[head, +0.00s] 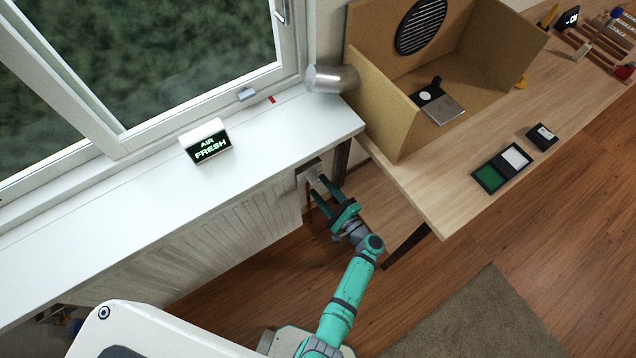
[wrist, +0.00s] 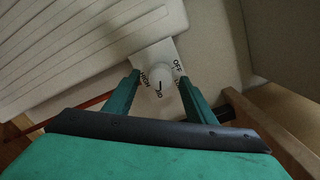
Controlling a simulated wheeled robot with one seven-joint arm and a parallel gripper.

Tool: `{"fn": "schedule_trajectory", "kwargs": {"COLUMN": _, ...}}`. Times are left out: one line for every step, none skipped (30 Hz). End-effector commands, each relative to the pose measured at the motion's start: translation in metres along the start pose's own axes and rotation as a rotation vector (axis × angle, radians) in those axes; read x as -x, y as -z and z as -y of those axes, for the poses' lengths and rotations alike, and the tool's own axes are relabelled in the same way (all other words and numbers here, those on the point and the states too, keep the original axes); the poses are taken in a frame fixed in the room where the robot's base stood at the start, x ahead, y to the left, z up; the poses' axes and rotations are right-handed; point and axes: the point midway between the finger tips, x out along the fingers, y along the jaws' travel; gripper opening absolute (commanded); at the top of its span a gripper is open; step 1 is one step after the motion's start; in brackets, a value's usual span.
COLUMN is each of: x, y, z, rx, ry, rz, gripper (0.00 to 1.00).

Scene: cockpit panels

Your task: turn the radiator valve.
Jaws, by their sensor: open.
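The radiator valve is a white round knob (wrist: 158,79) on a light plate (wrist: 153,55) with dark lettering, including "OFF" at the upper right, in the wrist view. My gripper (wrist: 158,88) is open, with one teal finger on each side of the knob. I cannot tell whether either finger touches it. In the head view my gripper (head: 318,186) reaches under the right end of the white sill, beside the ribbed radiator (head: 220,228). The knob is mostly hidden there by the gripper and the sill's shadow.
The white window sill (head: 270,135) lies above the radiator and carries an "AIR FRESH" display (head: 206,141). A wooden table (head: 440,205) with an open brown box (head: 385,105) stands close to the right of my gripper. A reddish pipe (wrist: 85,107) runs left of my fingers.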

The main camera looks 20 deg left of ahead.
Motion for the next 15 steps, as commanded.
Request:
{"fn": "schedule_trajectory", "kwargs": {"x": -0.007, "y": 0.001, "z": 0.001, "rx": 0.001, "ry": 0.000, "rz": -0.001, "gripper": 0.50}}
{"fn": "schedule_trajectory", "kwargs": {"x": -0.011, "y": 0.001, "z": 0.001, "rx": 0.001, "ry": 0.001, "rz": -0.001, "gripper": 0.50}}
{"fn": "schedule_trajectory", "kwargs": {"x": -0.015, "y": 0.001, "z": 0.002, "rx": 0.001, "ry": 0.002, "rz": -0.001, "gripper": 0.50}}
{"fn": "schedule_trajectory", "kwargs": {"x": -0.017, "y": 0.002, "z": 0.002, "rx": 0.001, "ry": 0.002, "rz": -0.002, "gripper": 0.50}}
{"fn": "schedule_trajectory", "kwargs": {"x": -0.019, "y": 0.002, "z": 0.002, "rx": 0.001, "ry": 0.003, "rz": -0.003, "gripper": 0.50}}
{"fn": "schedule_trajectory", "kwargs": {"x": -0.021, "y": 0.002, "z": 0.002, "rx": 0.001, "ry": 0.003, "rz": -0.005, "gripper": 0.50}}
{"fn": "schedule_trajectory", "kwargs": {"x": -0.023, "y": 0.003, "z": 0.002, "rx": 0.001, "ry": 0.004, "rz": -0.005, "gripper": 0.50}}
{"fn": "schedule_trajectory", "kwargs": {"x": -0.024, "y": 0.003, "z": 0.002, "rx": 0.001, "ry": 0.004, "rz": -0.006, "gripper": 0.50}}
{"fn": "schedule_trajectory", "kwargs": {"x": -0.025, "y": 0.003, "z": 0.002, "rx": 0.001, "ry": 0.004, "rz": -0.006, "gripper": 0.50}}
{"fn": "schedule_trajectory", "kwargs": {"x": -0.025, "y": 0.003, "z": 0.002, "rx": 0.001, "ry": 0.004, "rz": -0.007, "gripper": 0.50}}
{"fn": "schedule_trajectory", "kwargs": {"x": -0.026, "y": 0.004, "z": 0.002, "rx": 0.001, "ry": 0.004, "rz": -0.007, "gripper": 0.50}}
{"fn": "schedule_trajectory", "kwargs": {"x": -0.026, "y": 0.004, "z": 0.002, "rx": 0.001, "ry": 0.004, "rz": -0.007, "gripper": 0.50}}
{"fn": "schedule_trajectory", "kwargs": {"x": -0.026, "y": 0.004, "z": 0.002, "rx": 0.001, "ry": 0.004, "rz": -0.007, "gripper": 0.50}}
{"fn": "schedule_trajectory", "kwargs": {"x": -0.026, "y": 0.004, "z": 0.002, "rx": 0.001, "ry": 0.004, "rz": -0.007, "gripper": 0.50}}
{"fn": "schedule_trajectory", "kwargs": {"x": -0.026, "y": 0.004, "z": 0.002, "rx": 0.001, "ry": 0.004, "rz": -0.007, "gripper": 0.50}}
